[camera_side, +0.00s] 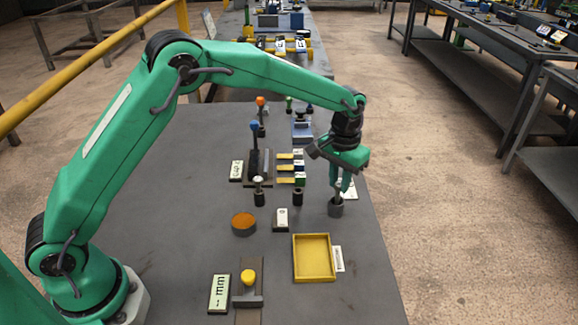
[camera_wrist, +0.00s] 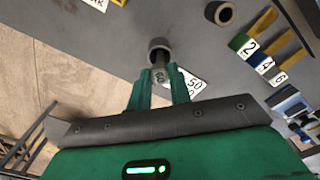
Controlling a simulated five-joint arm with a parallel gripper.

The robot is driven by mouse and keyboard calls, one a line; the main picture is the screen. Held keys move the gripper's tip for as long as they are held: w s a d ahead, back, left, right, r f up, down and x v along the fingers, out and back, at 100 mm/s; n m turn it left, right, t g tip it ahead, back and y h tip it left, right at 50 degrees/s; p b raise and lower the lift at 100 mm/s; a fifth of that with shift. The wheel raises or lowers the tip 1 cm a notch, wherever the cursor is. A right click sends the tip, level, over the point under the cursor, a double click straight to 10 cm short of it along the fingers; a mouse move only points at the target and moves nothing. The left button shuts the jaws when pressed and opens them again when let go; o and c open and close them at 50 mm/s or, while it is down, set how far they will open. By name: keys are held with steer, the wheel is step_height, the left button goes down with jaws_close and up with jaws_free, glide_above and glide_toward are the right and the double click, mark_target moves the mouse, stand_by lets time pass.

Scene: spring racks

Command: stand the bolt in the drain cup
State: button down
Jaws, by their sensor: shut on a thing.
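The bolt (camera_wrist: 160,74) is grey and held between the green fingertips of my gripper (camera_wrist: 160,90); in the side view my gripper (camera_side: 343,186) points down and hides most of the bolt. The drain cup (camera_side: 336,208), a small dark grey open cylinder, stands on the bench directly below the fingers. In the wrist view the cup (camera_wrist: 159,46) lies just past the bolt's far end, its mouth partly covered by the bolt. The bolt looks roughly upright and its lower end is at the cup's mouth; I cannot tell how deep it reaches.
A yellow tray (camera_side: 314,279) lies in front. A second dark cylinder (camera_side: 298,198) stands left of the cup, near a white-topped block (camera_side: 281,219) and an orange-topped round dish (camera_side: 244,223). Yellow numbered tabs (camera_side: 286,168) lie behind. The bench's right edge is close to the cup.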

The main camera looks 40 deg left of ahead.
steer(key=shift+f, duration=1.05)
stand_by(1.4)
steer(key=c, duration=1.2)
jaws_free()
